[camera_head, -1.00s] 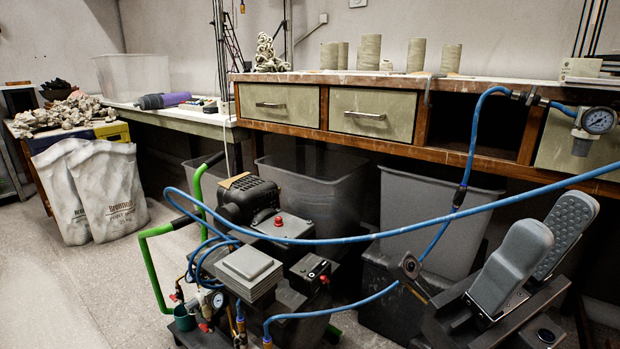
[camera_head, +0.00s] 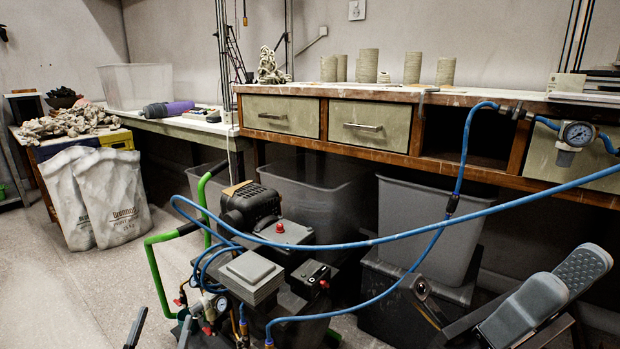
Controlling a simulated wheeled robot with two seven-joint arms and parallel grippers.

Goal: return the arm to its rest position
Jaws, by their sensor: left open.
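My left gripper (camera_head: 160,329) shows at the bottom edge of the head view, left of centre. Only its two dark, thin fingertips are in view, set well apart with nothing between them. They stand in front of the pale floor, and one is close to the left side of the compressor in the picture. The rest of the left arm is below the frame. My right gripper is not in view.
A compressor (camera_head: 255,270) with green handles and a blue hose (camera_head: 400,239) stands ahead. Two grey pads on a dark frame (camera_head: 530,305) fill the lower right. Clay bags (camera_head: 110,200) stand at left. A workbench (camera_head: 340,90) runs behind. Floor (camera_head: 60,290) is free at lower left.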

